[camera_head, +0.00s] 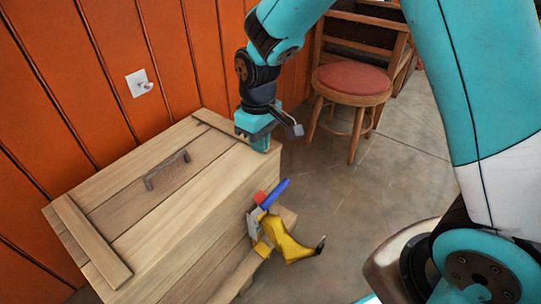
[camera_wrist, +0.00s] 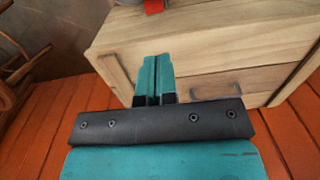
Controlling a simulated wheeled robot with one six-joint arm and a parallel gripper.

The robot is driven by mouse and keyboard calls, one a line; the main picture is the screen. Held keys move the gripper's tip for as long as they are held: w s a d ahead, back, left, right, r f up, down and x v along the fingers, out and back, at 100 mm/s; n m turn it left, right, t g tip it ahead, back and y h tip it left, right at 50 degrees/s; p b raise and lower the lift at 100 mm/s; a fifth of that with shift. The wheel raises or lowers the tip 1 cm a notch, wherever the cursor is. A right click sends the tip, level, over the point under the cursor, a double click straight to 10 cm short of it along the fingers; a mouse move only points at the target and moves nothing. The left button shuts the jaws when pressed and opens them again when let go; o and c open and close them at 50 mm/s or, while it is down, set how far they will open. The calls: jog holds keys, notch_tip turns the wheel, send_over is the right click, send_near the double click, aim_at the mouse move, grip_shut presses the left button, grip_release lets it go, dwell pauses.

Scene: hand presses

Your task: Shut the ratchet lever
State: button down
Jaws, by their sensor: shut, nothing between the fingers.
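The ratchet tool (camera_head: 283,238) is at the chest's near right side, low in the head view. It has a curved yellow part, a blue bar (camera_head: 273,194) tilted up to the right, a small red block and a grey piece. I cannot tell for sure which part is the lever. My gripper (camera_head: 262,145) is shut and empty at the chest's far right edge, above and behind the tool, apart from it. In the wrist view the shut teal fingers (camera_wrist: 155,78) point at a wooden face. A red piece (camera_wrist: 154,5) is cut off at the top edge there.
The wooden chest (camera_head: 150,240) with a dark lid handle (camera_head: 167,170) stands against the orange plank wall (camera_head: 80,60). A wooden chair (camera_head: 352,80) with a red seat stands behind. The grey floor between chest and chair is clear.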

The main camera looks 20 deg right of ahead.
jog(key=w, duration=0.1)
jog(key=b, duration=0.3)
send_near(268, 200)
jog(key=w+f, duration=0.5)
jog(key=shift+s+d+f+b, duration=0.3)
jog(key=shift+s+d+f, duration=0.3)
jog(key=shift+d+f, duration=0.2)
jog(key=shift+s+d+f, duration=0.25)
jog(key=shift+s+f, duration=0.2)
jog(key=shift+s, duration=0.05)
jog(key=shift+a, duration=0.1)
